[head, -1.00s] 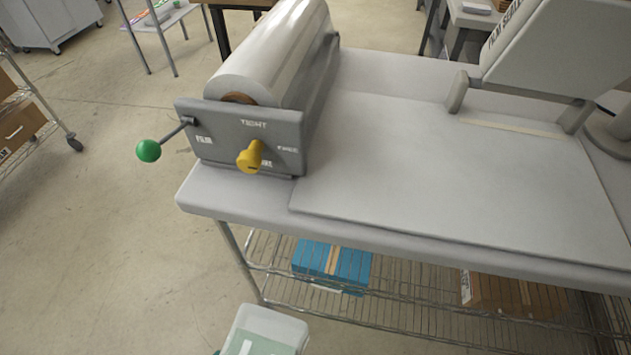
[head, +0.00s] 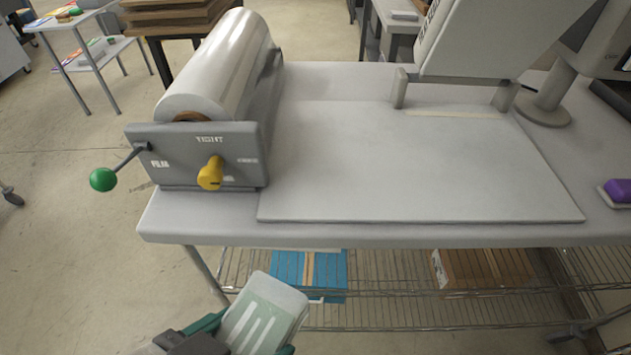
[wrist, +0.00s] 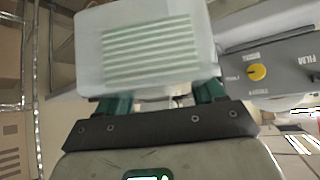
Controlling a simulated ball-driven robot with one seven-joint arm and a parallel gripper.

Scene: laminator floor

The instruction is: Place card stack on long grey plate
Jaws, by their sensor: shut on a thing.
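The card stack (head: 266,308) is a pale, translucent-looking block with light stripes and a green tint. My gripper (head: 243,338) is shut on it, at the bottom of the head view, in front of the table's near edge. In the wrist view the card stack (wrist: 150,50) sits between the green fingers of my gripper (wrist: 162,102). The long grey plate (head: 410,165) lies flat on the table and is bare apart from a pale strip near its back edge. The stack is apart from the plate, nearer to me and to its left.
A film roller unit (head: 205,150) with a green-knobbed lever (head: 103,179) and a yellow knob (head: 210,173) stands left of the plate. A film sealer (head: 490,40) stands behind it. A purple item (head: 619,190) lies right. Boxes (head: 308,272) sit on the wire shelf below.

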